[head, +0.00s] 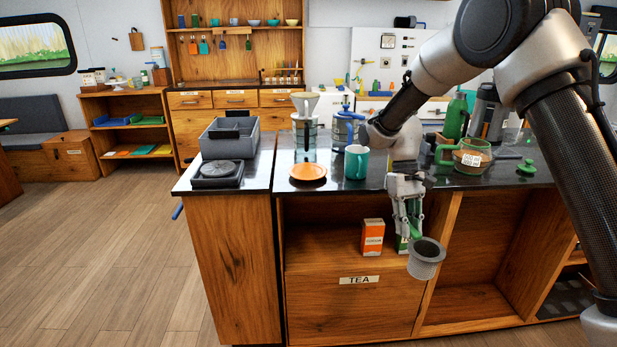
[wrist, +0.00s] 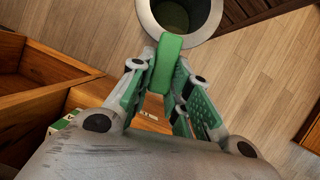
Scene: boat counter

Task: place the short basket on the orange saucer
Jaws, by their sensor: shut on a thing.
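The short basket (head: 426,260) is a grey round cup with a green handle. My gripper (head: 410,222) is shut on that handle and holds the basket in the air in front of the counter, below the counter top. In the wrist view the basket (wrist: 184,14) shows at the top edge, partly cut off, with its green handle between the fingers of my gripper (wrist: 163,72). The orange saucer (head: 308,172) lies on the counter top, left of and higher than my gripper. Nothing rests on it.
A teal mug (head: 356,162) stands right of the saucer, and a dripper stand (head: 304,125) is behind it. A grey bin (head: 230,137) and a black scale (head: 218,173) are on the left. An orange carton (head: 373,236) stands on the shelf below. A glass pot (head: 470,156) is at right.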

